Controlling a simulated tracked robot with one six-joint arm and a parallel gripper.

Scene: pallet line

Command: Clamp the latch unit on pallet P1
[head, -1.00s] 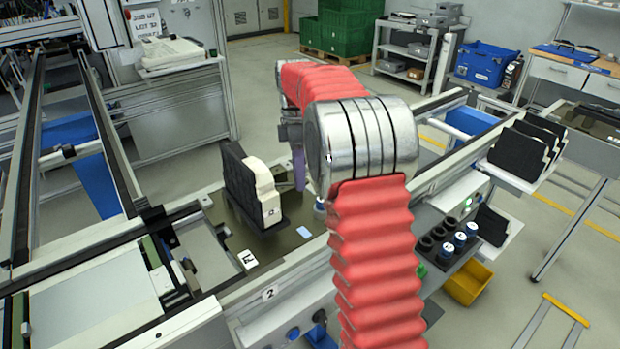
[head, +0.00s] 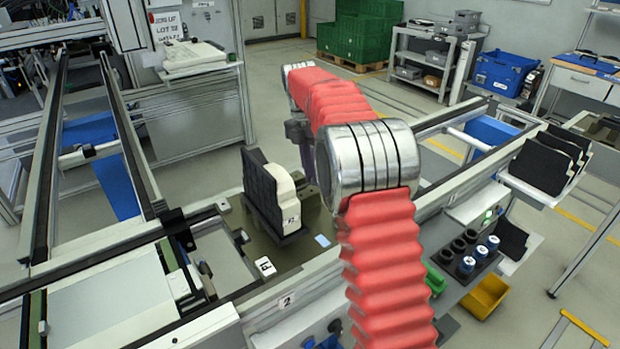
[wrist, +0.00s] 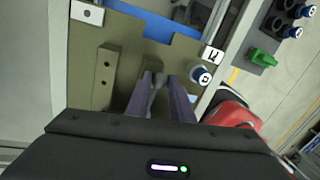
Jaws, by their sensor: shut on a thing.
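In the head view a black-and-cream block (head: 272,196), perhaps the latch unit, stands upright on the olive pallet plate (head: 300,256). In the wrist view my gripper (wrist: 159,82) points down at an olive plate (wrist: 62,68). Its two purple-grey fingers are closed around a slim grey part, maybe a lever (wrist: 158,82), which they largely hide. An olive block with two holes (wrist: 107,75) stands left of the fingers. A blue-and-white round piece (wrist: 202,75) sits just right of them. In the head view my red-sleeved arm hides most of the gripper.
A rack with black parts (head: 545,162) stands at the right. Blue-topped cylinders (head: 480,255) and a yellow bin (head: 486,297) lie in front of it. Conveyor rails (head: 130,140) run at the left.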

